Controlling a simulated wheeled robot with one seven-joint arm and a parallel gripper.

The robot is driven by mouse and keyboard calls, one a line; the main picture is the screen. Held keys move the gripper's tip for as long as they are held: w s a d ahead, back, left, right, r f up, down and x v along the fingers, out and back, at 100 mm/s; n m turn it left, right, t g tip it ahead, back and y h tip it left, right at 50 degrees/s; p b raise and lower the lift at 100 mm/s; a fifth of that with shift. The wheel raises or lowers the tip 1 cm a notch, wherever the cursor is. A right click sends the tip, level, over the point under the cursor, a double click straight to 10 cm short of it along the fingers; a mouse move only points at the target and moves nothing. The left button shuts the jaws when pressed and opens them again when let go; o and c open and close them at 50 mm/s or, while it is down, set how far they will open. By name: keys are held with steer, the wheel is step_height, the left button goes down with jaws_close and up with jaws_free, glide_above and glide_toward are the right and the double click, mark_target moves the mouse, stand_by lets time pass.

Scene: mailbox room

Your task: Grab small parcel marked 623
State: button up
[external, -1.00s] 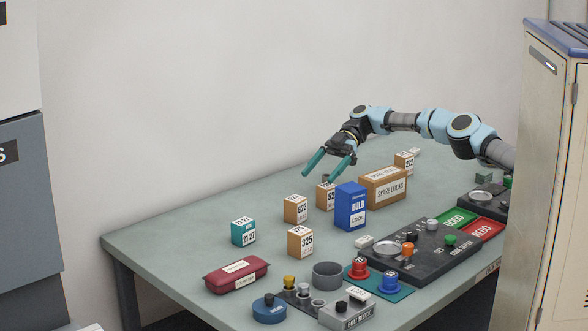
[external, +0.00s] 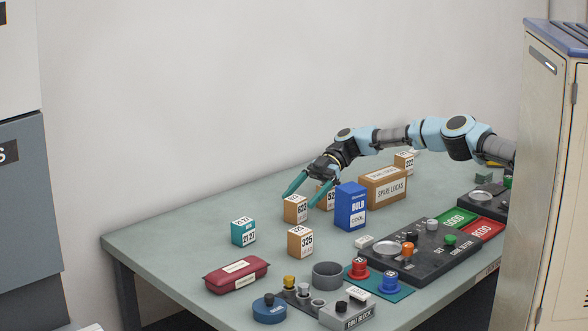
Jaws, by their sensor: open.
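The small parcel marked 623 (external: 295,210) is a brown box with a white label, standing upright toward the back of the green table. My gripper (external: 301,193) is open, with its two teal fingers pointing down and left at the top of this parcel. One finger overlaps the parcel's top left in the picture and the other is at its right. Whether the fingers touch it, I cannot tell. Another brown parcel (external: 326,200), with a label starting 52, stands just right behind it, partly hidden by my gripper and a blue box.
A parcel marked 325 (external: 300,243) and a teal box (external: 243,232) stand in front. The blue bulb box (external: 351,207) and spare locks box (external: 383,188) are to the right. A red case (external: 237,275) lies at front left. The table's left end is clear.

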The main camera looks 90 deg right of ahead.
steer(key=shift+w+a+f, duration=0.15)
jaws_close()
stand_by(0.7)
